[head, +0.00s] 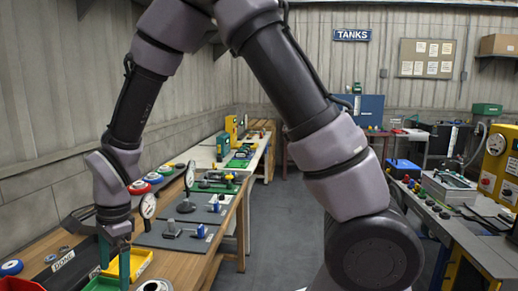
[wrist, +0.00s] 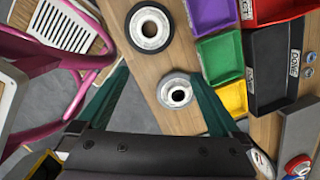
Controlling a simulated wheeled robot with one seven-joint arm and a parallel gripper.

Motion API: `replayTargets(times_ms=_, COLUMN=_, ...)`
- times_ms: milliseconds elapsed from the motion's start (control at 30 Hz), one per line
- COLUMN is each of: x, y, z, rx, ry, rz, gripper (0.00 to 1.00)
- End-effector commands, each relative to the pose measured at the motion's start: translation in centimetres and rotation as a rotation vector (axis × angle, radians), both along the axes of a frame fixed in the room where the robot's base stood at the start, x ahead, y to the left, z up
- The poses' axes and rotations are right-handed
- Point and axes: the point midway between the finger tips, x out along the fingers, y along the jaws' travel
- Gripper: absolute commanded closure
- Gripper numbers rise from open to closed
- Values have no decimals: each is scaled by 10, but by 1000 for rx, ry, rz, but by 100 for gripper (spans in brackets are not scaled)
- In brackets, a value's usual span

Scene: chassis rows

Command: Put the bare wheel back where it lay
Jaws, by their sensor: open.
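In the wrist view the bare wheel (wrist: 177,92), a silver ring with a dark centre hole and no tyre, lies flat on the wooden bench (wrist: 130,75). My gripper (wrist: 160,74) has its two green fingers spread wide, with nothing held between them. The bare wheel shows between the fingers, closer to the right one; the height gap is hard to judge. In the head view my gripper (head: 115,268) points down at the bench's near end. A silver wheel (head: 155,286) is cut by the bottom edge there; I cannot tell which one it is.
A wheel with a black tyre (wrist: 150,28) lies beyond the bare one. Purple (wrist: 210,14), green (wrist: 220,57), yellow (wrist: 234,99) and red bins (wrist: 262,10) and a black DONE tray (wrist: 262,85) stand on the right. A pink frame (wrist: 60,55) is at left.

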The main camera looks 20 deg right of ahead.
Motion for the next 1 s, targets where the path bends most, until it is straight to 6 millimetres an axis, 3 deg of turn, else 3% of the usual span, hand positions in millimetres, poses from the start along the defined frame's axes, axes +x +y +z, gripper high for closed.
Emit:
replayTargets(times_ms=33, x=21, y=-18, z=30, rx=34, ry=-32, rz=9, gripper=0)
replayTargets(times_ms=100, x=45, y=-48, z=68, rx=69, ry=-79, rz=49, gripper=0)
replayTargets(times_ms=233, x=73, y=-113, z=132, rx=113, ry=-184, rz=128, gripper=0)
replayTargets(times_ms=367, x=83, y=-181, z=187, rx=125, ry=-305, rz=206, gripper=0)
replayTargets(times_ms=500, x=73, y=-253, z=234, rx=97, ry=-442, rz=290, gripper=0)
replayTargets(times_ms=600, x=56, y=-298, z=260, rx=51, ry=-539, rz=351, gripper=0)
replayTargets(times_ms=733, x=28, y=-342, z=281, rx=-27, ry=-637, rz=421, gripper=0)
replayTargets(times_ms=833, x=10, y=-363, z=289, rx=-82, ry=-685, rz=464, gripper=0)
replayTargets(times_ms=1000, x=-5, y=-377, z=294, rx=-135, ry=-720, rz=506, gripper=0)
